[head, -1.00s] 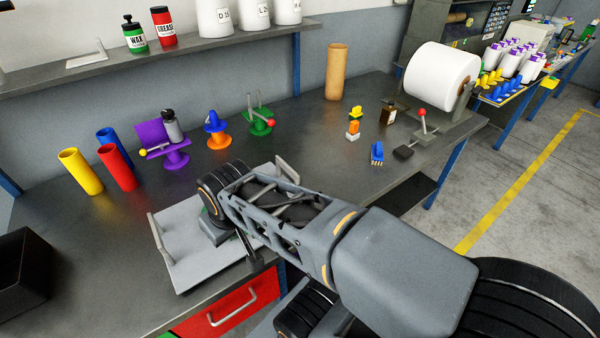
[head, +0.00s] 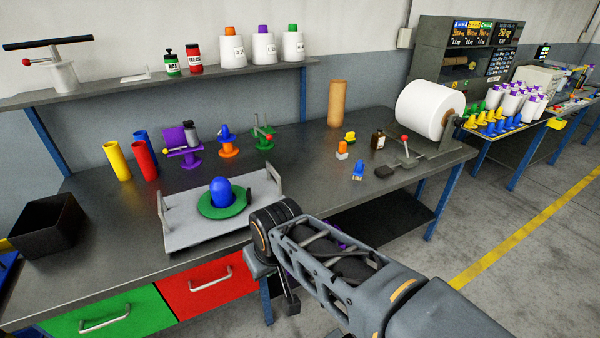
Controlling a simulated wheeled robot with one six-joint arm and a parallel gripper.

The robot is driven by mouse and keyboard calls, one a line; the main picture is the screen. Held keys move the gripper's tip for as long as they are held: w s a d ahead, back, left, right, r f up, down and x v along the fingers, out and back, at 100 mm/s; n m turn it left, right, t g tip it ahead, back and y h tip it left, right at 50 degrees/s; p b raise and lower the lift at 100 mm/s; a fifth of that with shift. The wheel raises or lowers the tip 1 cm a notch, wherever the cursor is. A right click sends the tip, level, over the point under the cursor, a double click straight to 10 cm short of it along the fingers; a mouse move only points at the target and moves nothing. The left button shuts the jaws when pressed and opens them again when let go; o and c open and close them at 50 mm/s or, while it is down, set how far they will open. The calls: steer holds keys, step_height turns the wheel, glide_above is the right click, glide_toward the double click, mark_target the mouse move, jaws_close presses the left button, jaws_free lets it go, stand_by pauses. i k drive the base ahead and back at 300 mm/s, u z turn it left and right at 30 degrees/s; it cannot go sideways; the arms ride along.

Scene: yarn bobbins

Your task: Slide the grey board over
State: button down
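The grey board (head: 185,237) lies flat near the front edge of the workbench. It has a raised handle at its left and right ends. A green disc (head: 237,207) with a blue rounded piece (head: 221,191) upright on it rests on the board's right half. My gripper (head: 289,304) hangs below my wrist, just right of the board and in front of the bench edge. It appears apart from the board. Its fingers are small and partly hidden by my arm, so their opening does not show.
Yellow (head: 117,162), red (head: 143,162) and blue tubes stand behind the board. Purple, orange (head: 228,148) and green (head: 264,138) stands are beside them. A black bin (head: 46,225) sits at left. A white roll (head: 425,110) is at right.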

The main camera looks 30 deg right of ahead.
mark_target(185, 226)
steer(key=z, duration=1.4)
steer(key=i, duration=1)
steer(key=u, duration=1.55)
